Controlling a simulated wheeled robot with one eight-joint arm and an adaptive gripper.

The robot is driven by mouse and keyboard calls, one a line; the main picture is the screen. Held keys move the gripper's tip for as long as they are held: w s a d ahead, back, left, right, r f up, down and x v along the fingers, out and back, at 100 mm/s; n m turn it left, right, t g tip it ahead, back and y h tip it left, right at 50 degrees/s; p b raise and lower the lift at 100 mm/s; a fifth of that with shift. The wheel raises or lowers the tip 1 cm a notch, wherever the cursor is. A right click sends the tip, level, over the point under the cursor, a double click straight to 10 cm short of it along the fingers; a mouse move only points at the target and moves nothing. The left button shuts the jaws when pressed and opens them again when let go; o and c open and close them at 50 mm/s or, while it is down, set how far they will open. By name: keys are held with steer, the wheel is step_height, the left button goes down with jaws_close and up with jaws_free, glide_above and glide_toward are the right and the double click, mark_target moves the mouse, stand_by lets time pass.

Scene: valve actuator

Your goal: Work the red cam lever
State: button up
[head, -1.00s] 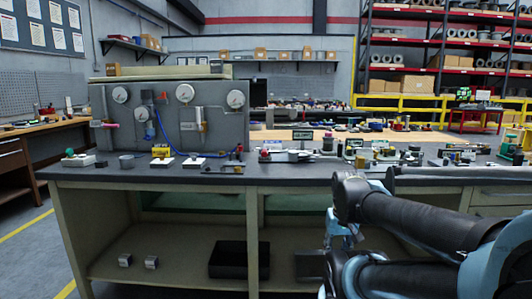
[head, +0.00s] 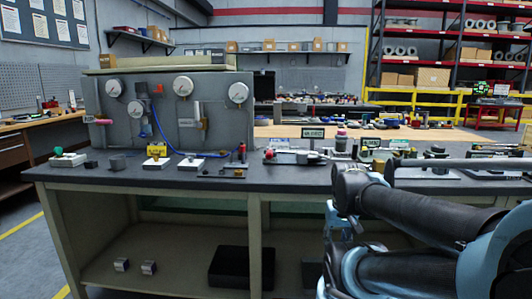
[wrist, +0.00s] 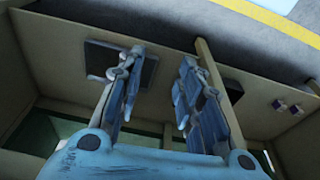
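Red parts show at more than one place on the bench, and they are too small for me to tell surely which is the cam lever. A red-tipped lever fixture (head: 292,157) lies on the bench top, right of the gauge panel. A small red-orange piece (head: 158,88) is on the panel's face. My gripper (wrist: 158,62) is open in the wrist view, with its two blue fingers apart and nothing between them. In the head view my gripper is low in front of the bench, below the top's front edge, apart from both red parts and partly hidden by my arm.
The dark bench top (head: 130,175) holds several small fixtures. The grey panel (head: 215,135) with gauges stands at its back left. A black bin (head: 229,267) and two metal blocks (head: 149,268) sit on the lower shelf. Open floor (head: 25,240) shows at left.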

steer(key=shift+o, duration=1.4)
steer(key=shift+s+a+r, duration=0.1)
steer(key=shift+a+r, duration=0.1)
steer(key=shift+r, duration=0.8)
step_height(320, 180, up, 36)
steer(key=g, duration=0.2)
glide_above(270, 151)
steer(key=shift+m, duration=0.3)
step_height(270, 151, down, 17)
steer(key=shift+s+a+f, duration=0.1)
steer(key=shift+f, duration=0.05)
jaws_close()
